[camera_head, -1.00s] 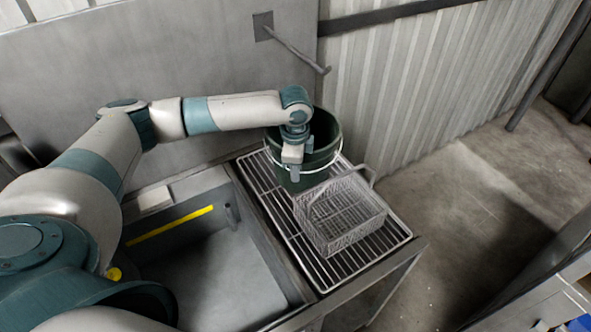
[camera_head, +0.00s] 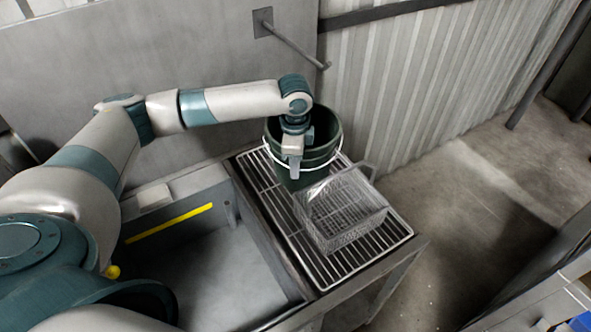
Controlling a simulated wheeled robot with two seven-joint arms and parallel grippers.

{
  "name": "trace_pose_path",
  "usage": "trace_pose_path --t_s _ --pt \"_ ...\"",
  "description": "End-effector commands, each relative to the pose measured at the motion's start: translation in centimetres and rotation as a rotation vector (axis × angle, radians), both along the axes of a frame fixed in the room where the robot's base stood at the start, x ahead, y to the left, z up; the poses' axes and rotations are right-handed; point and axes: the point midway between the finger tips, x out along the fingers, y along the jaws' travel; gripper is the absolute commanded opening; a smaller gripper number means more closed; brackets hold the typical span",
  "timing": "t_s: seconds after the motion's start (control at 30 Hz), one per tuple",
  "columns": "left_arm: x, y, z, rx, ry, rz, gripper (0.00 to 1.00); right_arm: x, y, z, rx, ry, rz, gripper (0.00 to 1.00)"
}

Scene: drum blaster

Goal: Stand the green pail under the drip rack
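The dark green pail (camera_head: 325,130) stands upright over the back end of the wire drip rack (camera_head: 350,272), beside the sink. Its white wire handle hangs across its front. My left gripper (camera_head: 294,170) points down at the pail's near left side, overlapping its rim in this view. The fingers are small and seen against the dark pail, so I cannot tell whether they are shut on the rim or handle. The pail's base is partly hidden behind the basket, so contact with the rack is unclear. My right gripper is not in view.
A grey wire basket (camera_head: 345,215) sits on the rack directly in front of the pail. The sink basin (camera_head: 215,270) with a yellow strip (camera_head: 170,223) lies to the left. A wall rod (camera_head: 295,45) sticks out above. Open floor (camera_head: 450,220) is at right.

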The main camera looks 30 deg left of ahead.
Motion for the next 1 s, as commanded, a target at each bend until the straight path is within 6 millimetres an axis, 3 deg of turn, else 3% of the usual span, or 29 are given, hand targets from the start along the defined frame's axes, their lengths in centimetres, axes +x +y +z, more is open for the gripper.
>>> trace_pose_path --t_s 0.53,0.7,1.0 --pt "-0.6 -0.3 8.7 -0.001 -0.003 -0.001 0.21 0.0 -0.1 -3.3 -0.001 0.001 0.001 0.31" --pt "-0.7 -0.3 9.9 0.000 0.000 -0.001 0.21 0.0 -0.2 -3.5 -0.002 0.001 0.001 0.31" --pt "-0.7 -0.3 10.1 0.000 0.001 0.000 0.21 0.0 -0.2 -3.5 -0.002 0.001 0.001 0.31"
